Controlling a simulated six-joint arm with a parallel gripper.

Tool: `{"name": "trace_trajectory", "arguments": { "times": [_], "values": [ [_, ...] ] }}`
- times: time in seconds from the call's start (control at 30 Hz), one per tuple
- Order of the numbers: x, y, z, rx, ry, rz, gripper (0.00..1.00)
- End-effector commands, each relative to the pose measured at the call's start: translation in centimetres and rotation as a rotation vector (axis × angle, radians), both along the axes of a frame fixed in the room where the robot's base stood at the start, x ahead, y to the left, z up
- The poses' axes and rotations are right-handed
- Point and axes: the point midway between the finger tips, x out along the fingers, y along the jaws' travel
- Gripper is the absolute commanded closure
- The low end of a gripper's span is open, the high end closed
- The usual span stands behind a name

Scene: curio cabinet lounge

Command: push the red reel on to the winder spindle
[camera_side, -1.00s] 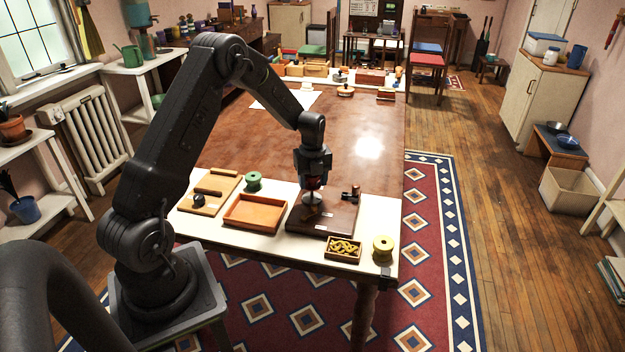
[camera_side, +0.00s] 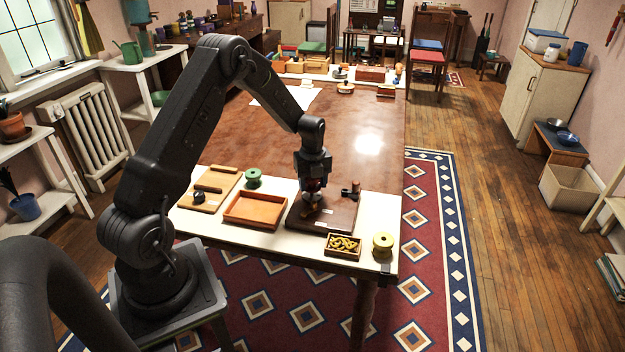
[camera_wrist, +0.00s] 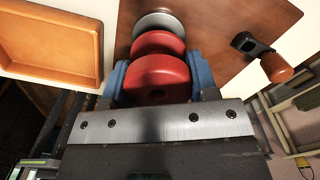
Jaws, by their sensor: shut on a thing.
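In the wrist view, the red reel (camera_wrist: 158,75) sits between the blue fingertips of my gripper (camera_wrist: 160,82), which is shut on it. A pale grey disc of the winder (camera_wrist: 160,22) shows just beyond the reel's far flange, roughly in line with it. The spindle is hidden by the reel, and I cannot tell whether there is a gap between reel and disc. In the side view, my gripper (camera_side: 314,186) points down over the winder's dark wooden base (camera_side: 325,222). Only a little red shows there between the fingers.
The winder's crank with a wooden knob (camera_wrist: 278,68) stands right of the reel. An empty orange tray (camera_side: 255,222) lies to the left. A green reel (camera_side: 253,177) stands farther back.

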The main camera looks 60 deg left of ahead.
Motion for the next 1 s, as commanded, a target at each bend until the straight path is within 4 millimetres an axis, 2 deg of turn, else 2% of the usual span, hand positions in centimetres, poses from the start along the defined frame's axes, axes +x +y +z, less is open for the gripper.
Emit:
{"name": "trace_trajectory", "arguments": {
  "times": [0.7, 0.93, 0.97, 1.0],
  "values": [
    [0.0, 0.0, -2.1, 0.0, 0.0, 0.0, 0.89],
    [0.0, 0.0, -2.3, 0.001, -0.001, 0.0, 0.89],
    [0.0, 0.0, -2.3, 0.001, -0.001, 0.0, 0.45],
    [0.0, 0.0, -2.3, 0.001, -0.001, 0.0, 0.41]
  ]
}}
